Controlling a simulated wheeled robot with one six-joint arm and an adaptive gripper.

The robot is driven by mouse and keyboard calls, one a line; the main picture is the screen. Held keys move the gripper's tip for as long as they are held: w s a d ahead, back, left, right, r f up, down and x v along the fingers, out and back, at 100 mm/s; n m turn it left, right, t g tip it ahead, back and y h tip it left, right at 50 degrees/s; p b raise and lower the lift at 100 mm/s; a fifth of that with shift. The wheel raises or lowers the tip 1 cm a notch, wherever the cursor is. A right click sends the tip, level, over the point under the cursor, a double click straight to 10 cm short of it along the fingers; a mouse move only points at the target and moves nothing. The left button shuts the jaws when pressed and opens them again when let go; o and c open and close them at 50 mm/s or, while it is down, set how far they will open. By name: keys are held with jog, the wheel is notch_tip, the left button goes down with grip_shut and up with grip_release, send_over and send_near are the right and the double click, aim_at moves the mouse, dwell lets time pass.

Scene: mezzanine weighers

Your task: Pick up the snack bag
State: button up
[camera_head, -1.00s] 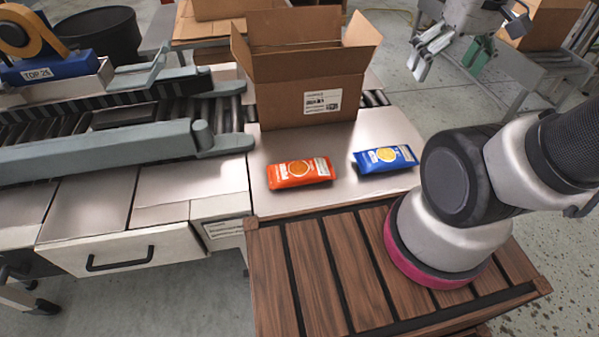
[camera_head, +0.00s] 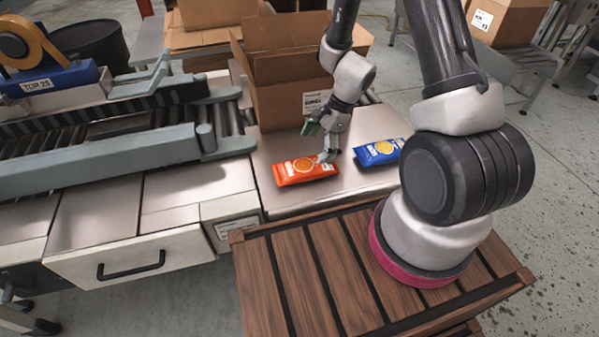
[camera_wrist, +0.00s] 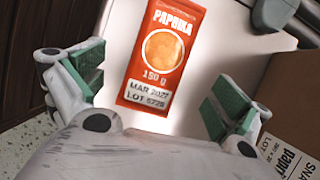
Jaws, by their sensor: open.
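An orange-red snack bag (camera_head: 305,169) lies flat on the pale metal table in front of the cardboard box. In the wrist view the bag (camera_wrist: 160,58) reads PAPRIKA and lies between and beyond my open fingers. A blue snack bag (camera_head: 378,152) lies to its right. My gripper (camera_head: 321,141) is over the right end of the orange bag in the head view, fingers apart. In the wrist view my gripper (camera_wrist: 158,92) shows green finger pads on both sides, with nothing held. The exact height above the bag cannot be told.
An open cardboard box (camera_head: 280,98) stands just behind the bags; it also shows at the right of the wrist view (camera_wrist: 292,125). A roller conveyor (camera_head: 110,130) with a grey rail is at left. A blue tape dispenser (camera_head: 45,80) stands far left.

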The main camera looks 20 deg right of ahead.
aim_at(311, 163)
jog(key=shift+w+d+f+m, duration=0.15)
jog(key=shift+d+f+m, duration=0.1)
jog(key=shift+m, duration=0.15)
jog(key=x, duration=0.7)
jog(key=shift+d+f, duration=0.1)
jog(key=shift+f, duration=0.3)
jog(key=c, duration=1)
